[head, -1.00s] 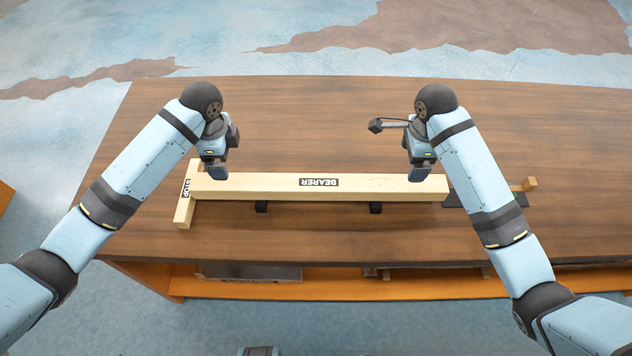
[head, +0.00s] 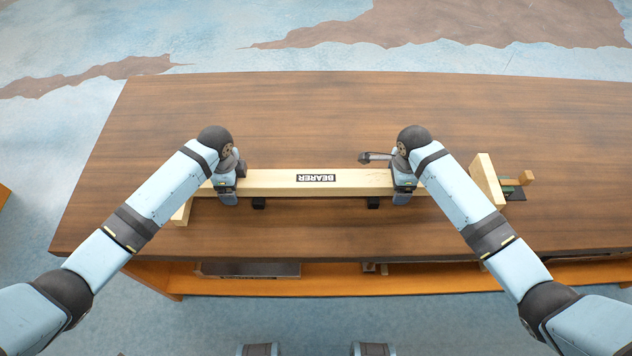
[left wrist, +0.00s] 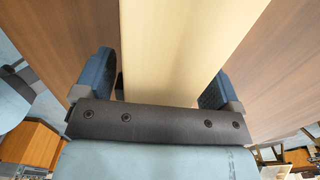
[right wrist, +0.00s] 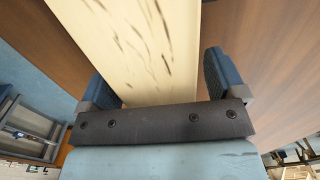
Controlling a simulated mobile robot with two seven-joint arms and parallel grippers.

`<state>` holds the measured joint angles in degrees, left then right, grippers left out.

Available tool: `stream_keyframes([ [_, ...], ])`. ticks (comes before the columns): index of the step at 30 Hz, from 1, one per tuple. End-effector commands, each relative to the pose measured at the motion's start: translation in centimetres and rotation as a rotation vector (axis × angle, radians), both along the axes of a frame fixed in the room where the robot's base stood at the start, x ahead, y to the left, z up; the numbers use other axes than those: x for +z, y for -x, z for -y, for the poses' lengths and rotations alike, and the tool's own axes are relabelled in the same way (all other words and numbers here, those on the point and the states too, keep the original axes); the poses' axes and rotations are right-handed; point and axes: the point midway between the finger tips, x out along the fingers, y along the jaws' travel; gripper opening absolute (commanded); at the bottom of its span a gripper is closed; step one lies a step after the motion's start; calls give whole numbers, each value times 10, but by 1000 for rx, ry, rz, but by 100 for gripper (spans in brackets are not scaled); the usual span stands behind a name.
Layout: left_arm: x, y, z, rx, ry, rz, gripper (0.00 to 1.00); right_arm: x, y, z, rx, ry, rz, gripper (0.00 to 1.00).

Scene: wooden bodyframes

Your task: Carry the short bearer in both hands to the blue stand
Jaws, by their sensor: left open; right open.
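The bearer (head: 285,182) is a long pale wooden beam with a black BEARER label, lying left to right on two small black supports on the table. My left gripper (head: 227,194) is open near its left end. In the left wrist view the beam (left wrist: 180,50) lies between the two open fingers (left wrist: 160,88). My right gripper (head: 402,194) is open near its right end. In the right wrist view the beam (right wrist: 140,50) lies between the fingers (right wrist: 152,88), nearer the left one. I cannot make out a blue stand.
Another pale wooden piece (head: 182,212) lies at the beam's left end, partly behind my left arm. An upright wooden piece (head: 487,180) stands to the right, beside a dark plate with a green part (head: 514,190). The far tabletop (head: 320,110) is clear.

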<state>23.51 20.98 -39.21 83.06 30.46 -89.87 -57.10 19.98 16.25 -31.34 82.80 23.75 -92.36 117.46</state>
Motion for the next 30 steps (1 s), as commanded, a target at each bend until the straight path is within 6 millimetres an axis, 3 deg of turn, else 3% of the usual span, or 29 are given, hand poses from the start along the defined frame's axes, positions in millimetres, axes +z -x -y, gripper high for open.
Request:
stream_keyframes([
  [13, -10, 0, 0, -1, 0, 0, 89, -10, 0, 0, 0, 0, 0, 89],
  [25, -10, 0, 0, -1, 0, 0, 0, -10, 0, 0, 0, 0, 1, 0],
  [30, -10, 0, 0, -1, 0, 0, 0, -10, 0, 0, 0, 0, 1, 0],
])
